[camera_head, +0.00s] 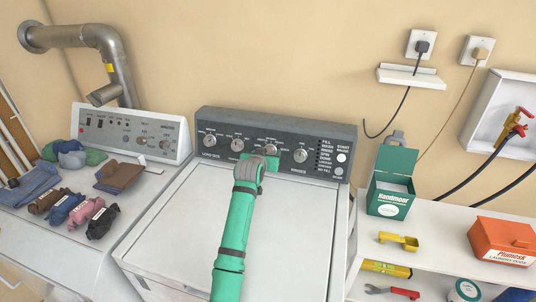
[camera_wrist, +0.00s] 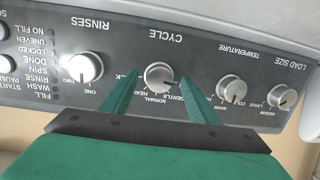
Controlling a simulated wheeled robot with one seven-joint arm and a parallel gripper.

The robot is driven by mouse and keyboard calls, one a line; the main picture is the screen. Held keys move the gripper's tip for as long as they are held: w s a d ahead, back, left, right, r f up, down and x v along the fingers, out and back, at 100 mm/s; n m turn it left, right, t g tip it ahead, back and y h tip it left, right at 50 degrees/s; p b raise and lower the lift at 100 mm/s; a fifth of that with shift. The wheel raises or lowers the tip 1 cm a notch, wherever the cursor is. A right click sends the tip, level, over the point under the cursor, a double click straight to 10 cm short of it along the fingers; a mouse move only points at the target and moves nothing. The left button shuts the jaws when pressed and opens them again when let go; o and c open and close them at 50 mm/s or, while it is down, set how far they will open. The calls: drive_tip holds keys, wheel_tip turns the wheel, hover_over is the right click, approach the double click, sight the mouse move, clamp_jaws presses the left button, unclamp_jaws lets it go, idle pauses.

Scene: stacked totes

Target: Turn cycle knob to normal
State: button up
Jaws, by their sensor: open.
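The cycle knob (camera_wrist: 158,75) is a round silver dial on the dark washer panel, shown upside down in the wrist view. The labels Heavy, Normal and Gentle are printed around it. A dark mark on the knob lies on its right side, toward Gentle. My gripper (camera_wrist: 160,82) is open, with one green finger on each side of the knob; contact cannot be told. In the head view my gripper (camera_head: 259,161) is at the panel's front and the cycle knob (camera_head: 270,148) shows just behind it, partly covered.
The rinses knob (camera_wrist: 83,68) is left of the cycle knob in the wrist view. The temperature knob (camera_wrist: 232,89) and load size knob (camera_wrist: 284,98) are to its right. The washer lid (camera_head: 170,215) is clear. A shelf (camera_head: 440,225) with boxes stands at right.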

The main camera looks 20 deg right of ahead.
drive_tip(key=shift+w+d+f, duration=0.25)
drive_tip(key=shift+w+d, duration=0.05)
drive_tip(key=shift+w, duration=0.15)
drive_tip(key=shift+c, duration=0.6)
drive_tip(key=c, duration=0.9)
